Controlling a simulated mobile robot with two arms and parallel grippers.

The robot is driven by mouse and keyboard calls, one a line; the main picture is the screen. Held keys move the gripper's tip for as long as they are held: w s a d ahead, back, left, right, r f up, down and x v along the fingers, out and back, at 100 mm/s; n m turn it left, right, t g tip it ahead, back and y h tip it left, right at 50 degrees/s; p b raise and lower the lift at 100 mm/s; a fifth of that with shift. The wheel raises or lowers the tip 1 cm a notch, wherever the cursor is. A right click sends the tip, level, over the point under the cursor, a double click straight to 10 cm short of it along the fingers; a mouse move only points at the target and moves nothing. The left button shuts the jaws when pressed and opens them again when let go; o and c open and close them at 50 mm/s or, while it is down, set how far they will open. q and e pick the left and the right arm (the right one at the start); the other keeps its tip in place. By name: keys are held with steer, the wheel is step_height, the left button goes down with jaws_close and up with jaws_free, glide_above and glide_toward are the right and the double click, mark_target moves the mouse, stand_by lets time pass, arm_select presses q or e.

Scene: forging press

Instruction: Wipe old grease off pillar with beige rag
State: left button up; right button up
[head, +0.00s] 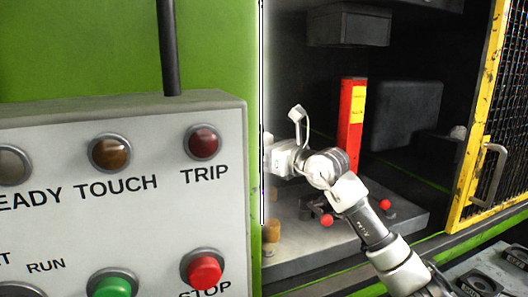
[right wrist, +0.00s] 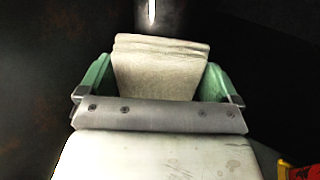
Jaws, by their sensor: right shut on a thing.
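The beige rag (right wrist: 160,72) is folded between the green fingers of my right gripper (right wrist: 160,82), which is shut on it. In the head view my right arm reaches into the press from the lower right. The fingers and rag are not discernible there. I cannot tell whether the rag touches the pillar, and no grease is distinguishable. The right wrist view is mostly dark beyond the rag. My left gripper is not in view.
A grey control box (head: 130,230) with lamps and buttons fills the left foreground. A red post with a yellow label (head: 352,105) stands behind my wrist on the press bed (head: 290,258). A yellow mesh guard door (head: 480,120) bounds the right. Small brass-coloured pieces (head: 271,232) stand on the bed.

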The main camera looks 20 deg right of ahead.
steer(key=shift+f+b, duration=1.05)
steer(key=shift+f, duration=0.2)
steer(key=shift+r, duration=0.15)
steer(key=shift+r+p, duration=0.85)
steer(key=shift+r, duration=0.3)
steer(key=shift+f, duration=0.15)
steer(key=shift+f+b, duration=1)
steer(key=shift+f, duration=0.15)
steer(key=shift+r, duration=0.15)
